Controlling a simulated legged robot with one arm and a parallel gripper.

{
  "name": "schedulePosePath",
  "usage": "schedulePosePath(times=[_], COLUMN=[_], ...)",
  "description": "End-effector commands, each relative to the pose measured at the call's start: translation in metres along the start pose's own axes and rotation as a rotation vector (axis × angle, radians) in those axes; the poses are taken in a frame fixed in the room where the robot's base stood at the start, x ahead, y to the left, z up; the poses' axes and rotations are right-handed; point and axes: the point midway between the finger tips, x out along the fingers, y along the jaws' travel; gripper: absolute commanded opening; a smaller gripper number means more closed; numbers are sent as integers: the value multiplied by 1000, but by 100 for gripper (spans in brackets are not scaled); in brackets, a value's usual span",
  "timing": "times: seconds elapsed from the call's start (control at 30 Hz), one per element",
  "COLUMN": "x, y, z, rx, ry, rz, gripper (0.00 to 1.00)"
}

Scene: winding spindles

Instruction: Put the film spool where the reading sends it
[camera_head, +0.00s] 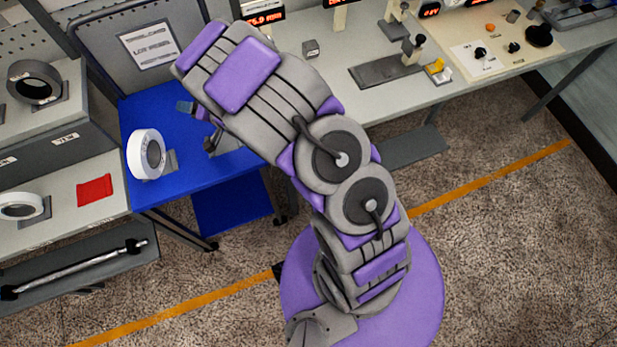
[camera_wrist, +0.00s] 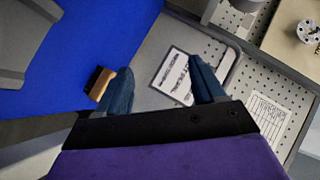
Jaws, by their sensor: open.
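A white-sided spool (camera_head: 146,154) with a dark core stands upright in a grey holder on the blue table, at the left of the head view. I cannot tell which is the film spool. A red digital readout (camera_head: 265,18) stands at the back, partly hidden by my arm; its full reading is unclear. My gripper (camera_wrist: 163,85) is open and empty, its blue fingers apart above the blue table. One finger is near a small brown-and-black block (camera_wrist: 99,84).
A grey panel with a printed sign (camera_head: 150,44) stands behind the blue table. A red square (camera_head: 95,190) lies on the left bench. The long bench (camera_head: 470,95) to the right holds a stand, more readouts and small parts.

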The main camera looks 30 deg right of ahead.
Motion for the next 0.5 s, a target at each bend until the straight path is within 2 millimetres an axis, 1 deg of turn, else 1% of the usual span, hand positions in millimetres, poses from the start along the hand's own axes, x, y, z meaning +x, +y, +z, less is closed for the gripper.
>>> schedulePosePath(times=[0.03,0.1,0.17,0.23,0.27,0.3,0.37,0.4,0.47,0.5], x=[-10,-28,-46,-69,-80,-95,-119,-136,-162,-179], y=[1,8,13,18,20,23,25,27,28,28], z=[-22,-46,-64,-82,-89,-95,-105,-108,-111,-112], rx=[-53,-119,-168,-215,-232,-252,-277,-288,-300,-306], ry=[31,57,73,80,81,75,64,50,23,0], rz=[68,174,266,370,414,474,556,610,686,733], gripper=[68,68,68,68,68,68,68,68,68,68])
